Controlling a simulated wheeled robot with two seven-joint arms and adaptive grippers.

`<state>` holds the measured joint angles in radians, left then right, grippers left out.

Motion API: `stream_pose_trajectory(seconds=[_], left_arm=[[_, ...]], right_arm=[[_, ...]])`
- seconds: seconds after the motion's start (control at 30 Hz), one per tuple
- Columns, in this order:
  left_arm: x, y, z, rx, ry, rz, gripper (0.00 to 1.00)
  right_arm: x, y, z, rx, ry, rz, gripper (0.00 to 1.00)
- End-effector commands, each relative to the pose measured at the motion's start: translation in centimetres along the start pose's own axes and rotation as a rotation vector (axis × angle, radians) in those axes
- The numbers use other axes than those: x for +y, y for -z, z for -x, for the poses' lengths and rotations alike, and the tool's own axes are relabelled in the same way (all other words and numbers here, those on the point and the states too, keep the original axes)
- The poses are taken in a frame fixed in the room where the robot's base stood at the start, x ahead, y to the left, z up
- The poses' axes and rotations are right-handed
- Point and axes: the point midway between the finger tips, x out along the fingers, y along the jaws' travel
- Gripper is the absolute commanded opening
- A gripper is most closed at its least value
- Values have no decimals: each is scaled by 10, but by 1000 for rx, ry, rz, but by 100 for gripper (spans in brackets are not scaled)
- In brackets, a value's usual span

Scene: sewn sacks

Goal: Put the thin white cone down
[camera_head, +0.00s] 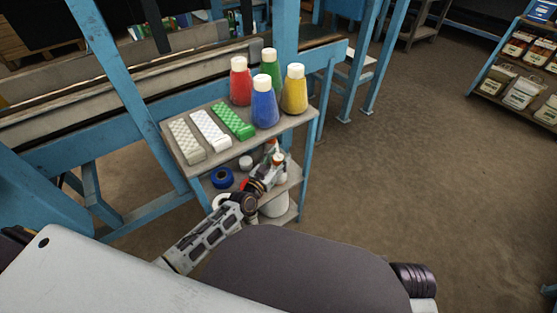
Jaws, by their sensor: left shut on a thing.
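My left gripper (271,168) reaches in at the lower shelf (295,178) of a small stand, under the top shelf's front edge. It is shut on a small pale thing, apparently the thin white cone (279,158). The fingers hide part of it, and I cannot tell whether its base touches the shelf. My right gripper is out of view.
A blue roll (222,178) lies on the lower shelf. Blue frame posts stand close.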

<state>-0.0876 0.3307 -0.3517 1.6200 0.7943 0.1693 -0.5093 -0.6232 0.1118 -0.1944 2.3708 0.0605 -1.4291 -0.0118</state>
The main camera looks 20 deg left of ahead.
Motion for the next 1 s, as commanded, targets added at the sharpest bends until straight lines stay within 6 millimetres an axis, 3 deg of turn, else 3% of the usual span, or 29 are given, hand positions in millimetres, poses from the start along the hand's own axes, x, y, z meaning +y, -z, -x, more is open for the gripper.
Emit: stream_pose_trajectory(seconds=[0.3, 0.33, 0.5, 1.0], left_arm=[[0, -2, 0, 0, 0, 0, 8], [0, -2, 0, -1, 0, 0, 49], [0, -2, 0, -1, 0, 0, 69], [0, 1, 2, -1, 0, 0, 69]], right_arm=[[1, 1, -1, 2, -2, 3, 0], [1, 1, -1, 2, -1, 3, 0], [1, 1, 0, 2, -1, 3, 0], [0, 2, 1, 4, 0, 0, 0]])
